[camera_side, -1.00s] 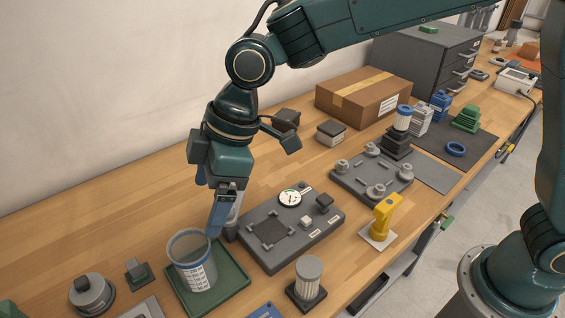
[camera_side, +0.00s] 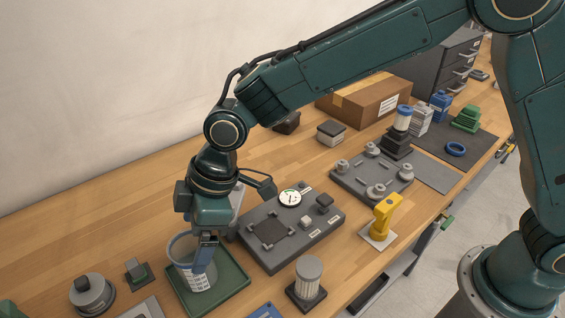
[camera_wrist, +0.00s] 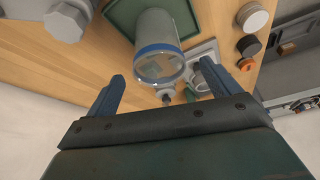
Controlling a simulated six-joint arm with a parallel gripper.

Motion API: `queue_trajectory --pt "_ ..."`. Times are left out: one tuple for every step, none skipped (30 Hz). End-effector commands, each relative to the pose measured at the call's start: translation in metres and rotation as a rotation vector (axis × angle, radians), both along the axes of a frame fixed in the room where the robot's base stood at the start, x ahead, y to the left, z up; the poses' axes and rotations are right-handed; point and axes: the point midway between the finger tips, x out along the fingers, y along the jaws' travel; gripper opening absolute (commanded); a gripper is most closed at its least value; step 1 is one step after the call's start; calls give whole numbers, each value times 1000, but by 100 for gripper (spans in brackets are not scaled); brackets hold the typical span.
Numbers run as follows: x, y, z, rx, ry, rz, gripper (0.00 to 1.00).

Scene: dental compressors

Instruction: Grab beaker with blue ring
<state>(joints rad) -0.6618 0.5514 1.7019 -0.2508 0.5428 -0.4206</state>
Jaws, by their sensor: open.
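The beaker (camera_side: 183,277) is clear with a blue ring near its rim and a white printed scale. It stands upright on a green tray (camera_side: 237,280) at the front left of the bench. In the wrist view the beaker (camera_wrist: 157,35) shows its blue-ringed rim ahead of and between the fingers. My gripper (camera_side: 203,268) is down at the beaker and partly covers its right side in the side view. In the wrist view my gripper (camera_wrist: 160,88) is open, with one blue finger on each side of the rim. I cannot tell whether a finger touches the glass.
A dark grey fixture plate (camera_side: 290,229) with a dial lies right of the tray. A ribbed grey cylinder (camera_side: 308,278) and a yellow part (camera_side: 384,215) stand farther right. A grey knobbed part (camera_side: 91,292) and a small green-based block (camera_side: 138,272) are to the left.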

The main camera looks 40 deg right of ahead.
Motion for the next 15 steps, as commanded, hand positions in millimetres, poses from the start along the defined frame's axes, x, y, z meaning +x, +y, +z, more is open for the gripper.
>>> queue_trajectory --pt "0 1 -3 0 0 0 88" --pt "0 2 -4 0 0 0 88" --pt "1 2 -5 0 -1 0 88" --pt "1 2 -5 1 -1 0 88" --pt "1 2 -5 1 -1 0 88" --pt "1 2 -5 1 -1 0 88" --pt "1 2 -5 1 -1 0 88" --pt "1 2 -5 1 -1 0 88" --pt "1 2 -6 1 -1 0 88" --pt "1 3 -6 0 -1 0 88" --pt "1 3 -7 0 0 0 88" --pt "1 4 -9 0 0 0 88" --pt "2 5 -11 0 0 0 88" --pt "2 6 -13 -1 0 0 88" --pt "3 8 -16 -2 1 0 88"
